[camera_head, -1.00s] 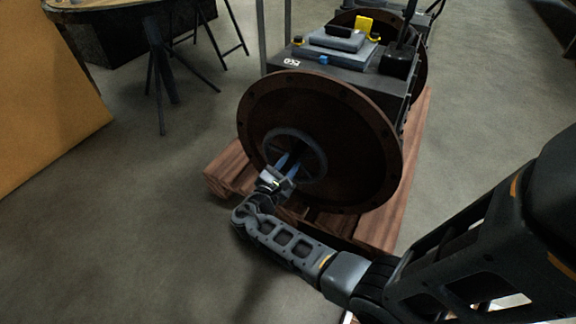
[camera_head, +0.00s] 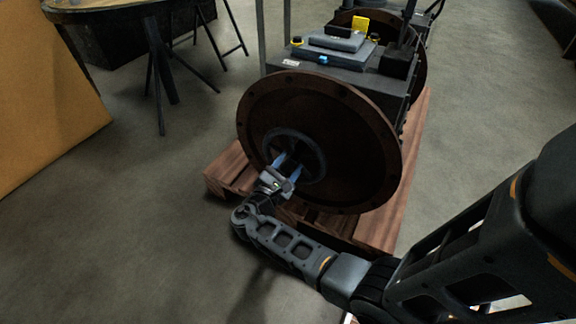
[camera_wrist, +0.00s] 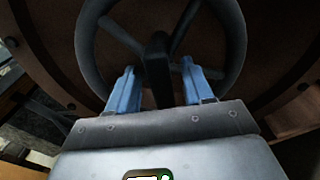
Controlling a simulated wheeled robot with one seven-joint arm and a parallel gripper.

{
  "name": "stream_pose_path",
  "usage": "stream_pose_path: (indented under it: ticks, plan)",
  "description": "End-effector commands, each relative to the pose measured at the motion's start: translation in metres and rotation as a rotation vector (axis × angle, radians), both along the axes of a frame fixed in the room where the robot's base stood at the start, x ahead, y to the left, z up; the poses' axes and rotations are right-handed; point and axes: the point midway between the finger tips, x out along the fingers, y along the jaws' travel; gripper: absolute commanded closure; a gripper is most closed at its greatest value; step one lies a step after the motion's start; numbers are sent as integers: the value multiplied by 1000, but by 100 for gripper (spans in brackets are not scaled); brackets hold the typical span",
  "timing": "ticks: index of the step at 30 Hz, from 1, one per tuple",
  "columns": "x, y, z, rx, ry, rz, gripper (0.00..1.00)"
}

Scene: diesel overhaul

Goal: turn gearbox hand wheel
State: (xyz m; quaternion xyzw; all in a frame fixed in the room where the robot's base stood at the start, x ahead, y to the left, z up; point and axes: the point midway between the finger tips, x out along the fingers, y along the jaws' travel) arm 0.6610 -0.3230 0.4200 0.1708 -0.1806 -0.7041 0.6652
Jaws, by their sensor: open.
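The hand wheel (camera_head: 271,137) is a dark grey spoked ring on the front of the gearbox's large round brown flange (camera_head: 350,150). In the wrist view the hand wheel (camera_wrist: 92,60) fills the upper middle, with its spokes meeting at a dark central hub (camera_wrist: 158,65). My gripper (camera_head: 287,160) is in front of the wheel, with its two blue fingers pointing into it. In the wrist view my gripper (camera_wrist: 160,88) is open, with one finger on each side of the dark hub piece. Whether the fingertips touch the wheel or its spokes I cannot tell.
The gearbox stands on a wooden pallet (camera_head: 232,168) with edges showing left and right. Grey and yellow parts (camera_head: 336,40) sit on its top. A table with dark legs (camera_head: 158,75) and an orange-yellow panel (camera_head: 45,100) stand at left. The floor is clear in front.

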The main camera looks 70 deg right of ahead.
Motion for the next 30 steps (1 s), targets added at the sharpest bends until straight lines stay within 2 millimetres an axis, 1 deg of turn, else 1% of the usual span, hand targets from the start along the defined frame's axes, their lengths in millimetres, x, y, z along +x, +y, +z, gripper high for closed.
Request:
stream_pose_path:
  ticks: [4, 7, 15, 19, 24, 30]
  plan:
    - [0, 2, 1, 0, 0, 1, 49]
    - [1, 10, 1, 0, 0, 2, 49]
    - [4, 54, 2, 0, 2, 3, 49]
    - [5, 69, 1, 1, 0, 3, 49]
    - [5, 78, 0, 0, 0, 1, 49]
    - [5, 78, 0, 0, 0, 0, 49]
